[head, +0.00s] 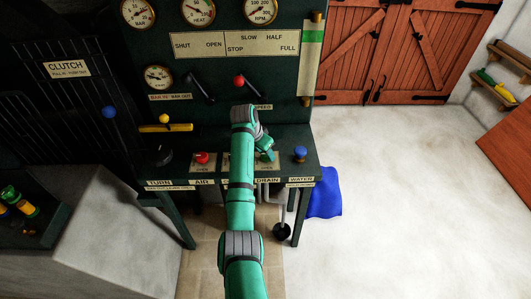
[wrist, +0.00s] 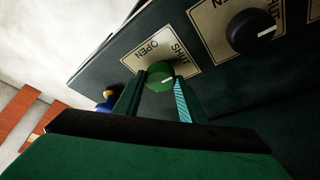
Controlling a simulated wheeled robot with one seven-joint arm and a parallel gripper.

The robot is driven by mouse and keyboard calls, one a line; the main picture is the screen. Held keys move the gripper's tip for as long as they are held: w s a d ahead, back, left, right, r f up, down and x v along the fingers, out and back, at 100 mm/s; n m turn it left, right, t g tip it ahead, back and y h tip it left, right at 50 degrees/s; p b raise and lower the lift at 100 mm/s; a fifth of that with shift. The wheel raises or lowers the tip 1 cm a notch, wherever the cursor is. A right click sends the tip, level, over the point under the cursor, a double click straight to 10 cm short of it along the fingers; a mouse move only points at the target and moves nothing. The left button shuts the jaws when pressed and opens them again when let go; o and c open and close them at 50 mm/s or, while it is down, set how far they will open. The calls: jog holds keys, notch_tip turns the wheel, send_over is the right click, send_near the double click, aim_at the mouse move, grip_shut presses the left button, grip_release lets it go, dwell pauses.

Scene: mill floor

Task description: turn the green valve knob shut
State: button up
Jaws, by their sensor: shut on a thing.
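The green valve knob (wrist: 159,74) sits on a cream plate (wrist: 140,58) lettered OPEN and SHUT in the wrist view. A white mark on its face points to the right, near the SHUT side. My gripper (wrist: 158,84) is shut on the knob, one finger on each side. In the head view my gripper (head: 268,154) is over the console shelf at the DRAIN label (head: 267,180). My arm and gripper hide the knob there.
A blue knob (head: 300,153) stands just right of my gripper, and a red knob (head: 201,158) stands to the left. A black knob (wrist: 251,31) is beside the green one in the wrist view. Levers (head: 200,88) rise behind on the panel. Open floor (head: 400,200) lies right.

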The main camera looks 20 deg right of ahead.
jog(key=o, duration=1)
jog(key=shift+o, duration=0.2)
jog(key=shift+r, duration=0.15)
jog(key=v, duration=1)
jog(key=shift+a+r, duration=0.2)
jog(key=shift+a, duration=0.1)
jog(key=shift+w, duration=0.1)
